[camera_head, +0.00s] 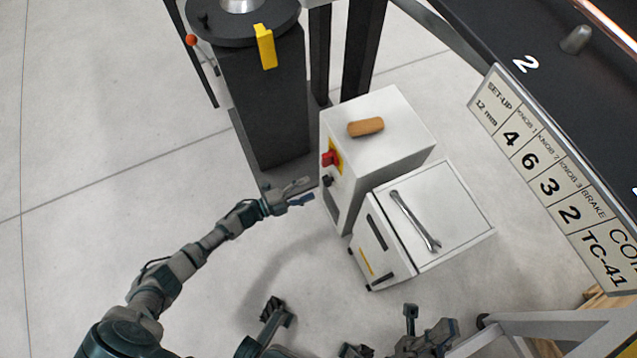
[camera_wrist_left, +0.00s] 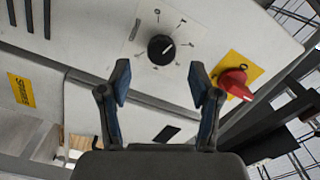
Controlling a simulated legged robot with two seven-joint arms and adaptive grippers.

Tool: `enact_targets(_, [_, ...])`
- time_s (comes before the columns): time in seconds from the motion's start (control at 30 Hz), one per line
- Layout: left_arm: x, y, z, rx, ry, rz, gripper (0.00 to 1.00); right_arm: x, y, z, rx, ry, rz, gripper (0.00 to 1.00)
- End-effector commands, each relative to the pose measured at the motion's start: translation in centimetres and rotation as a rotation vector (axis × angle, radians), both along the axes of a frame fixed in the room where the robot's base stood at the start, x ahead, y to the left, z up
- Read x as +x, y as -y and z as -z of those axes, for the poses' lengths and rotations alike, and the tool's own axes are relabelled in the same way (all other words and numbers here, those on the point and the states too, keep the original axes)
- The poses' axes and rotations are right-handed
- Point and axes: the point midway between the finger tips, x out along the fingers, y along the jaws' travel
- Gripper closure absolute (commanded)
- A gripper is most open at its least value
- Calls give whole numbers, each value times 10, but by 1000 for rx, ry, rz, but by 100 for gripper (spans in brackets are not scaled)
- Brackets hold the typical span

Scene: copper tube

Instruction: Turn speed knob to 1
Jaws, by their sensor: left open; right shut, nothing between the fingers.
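The speed knob (camera_wrist_left: 161,49) is a round black knob on a white dial plate with small marks around it, in the left wrist view. Its white pointer line slants toward the upper right; the dial figures are too small to read. In the head view it seems to be the small dark knob (camera_head: 327,181) on the white cabinet's front. My left gripper (camera_head: 303,191) is open just in front of this face. In the left wrist view its two blue-padded fingers (camera_wrist_left: 161,82) stand apart, with the knob beyond and between their tips. My right gripper (camera_head: 428,334) is low in the picture, away from the cabinet.
A red switch (camera_wrist_left: 234,83) on a yellow plate sits right of the knob. The white cabinet (camera_head: 400,112) carries a brown handle-like object (camera_head: 365,127). A lower white drawer unit (camera_head: 455,205) beside it bears a wrench (camera_head: 415,222). A dark pedestal (camera_head: 265,105) stands behind my left gripper.

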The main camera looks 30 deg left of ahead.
Motion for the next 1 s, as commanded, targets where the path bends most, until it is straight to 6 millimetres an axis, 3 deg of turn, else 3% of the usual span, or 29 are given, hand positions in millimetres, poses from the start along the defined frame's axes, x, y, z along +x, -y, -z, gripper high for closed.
enact_targets(0.1, [-22, -17, 2, 0, -4, -2, 37, 0, 0, 0, 1, -1, 0, 100])
enact_targets(0.33, [-45, -37, 1, 1, -2, -2, 37, 1, 0, 0, 1, -1, 0, 100])
enact_targets(1.0, [-49, -40, 2, -2, -4, -5, 37, 4, 0, 2, 0, -7, 0, 100])
